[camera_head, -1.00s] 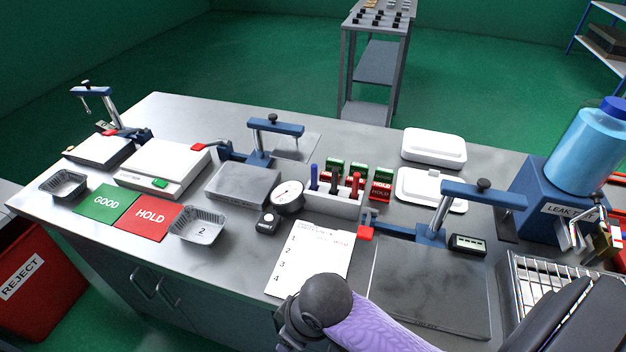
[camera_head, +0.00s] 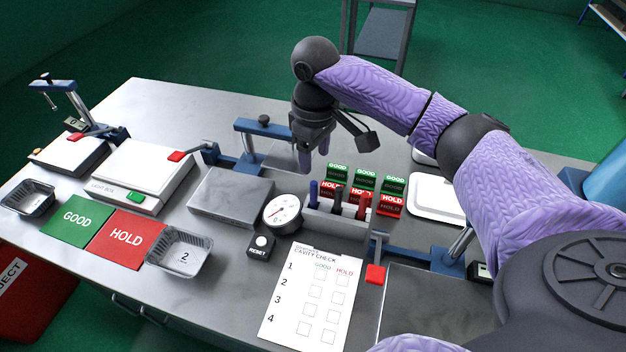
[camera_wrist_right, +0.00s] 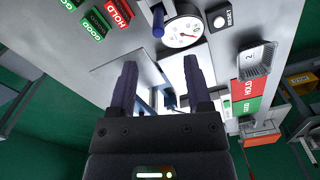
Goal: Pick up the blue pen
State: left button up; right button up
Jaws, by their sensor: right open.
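The blue pen (camera_head: 313,192) stands upright in the left slot of a grey pen holder (camera_head: 338,223), with its lower part hidden in the holder. In the right wrist view the blue pen (camera_wrist_right: 158,23) shows near the top edge, beyond the fingertips. My right gripper (camera_head: 304,165) hangs fingers down above and behind the holder, apart from the pen. In the right wrist view its two fingers (camera_wrist_right: 160,66) are spread with nothing held between them. My left gripper is not in view.
A dark pen (camera_head: 337,200) and a red pen (camera_head: 363,206) share the holder. A round dial gauge (camera_head: 282,213) stands close at its left. GOOD and HOLD stamps (camera_head: 363,188) stand just behind. The checklist sheet (camera_head: 312,300) lies in front.

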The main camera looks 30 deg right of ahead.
aim_at(315, 183)
notch_tip(315, 183, down, 9)
jog(key=b, duration=0.3)
jog(key=shift+w+d+f, duration=0.1)
jog(key=shift+w, duration=0.05)
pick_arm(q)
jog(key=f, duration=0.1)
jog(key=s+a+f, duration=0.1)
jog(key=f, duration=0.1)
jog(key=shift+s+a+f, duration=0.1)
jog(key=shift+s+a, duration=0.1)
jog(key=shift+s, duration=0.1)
pick_arm(e)
jog(key=shift+c, duration=0.5)
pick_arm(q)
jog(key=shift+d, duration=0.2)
pick_arm(e)
grip_shut()
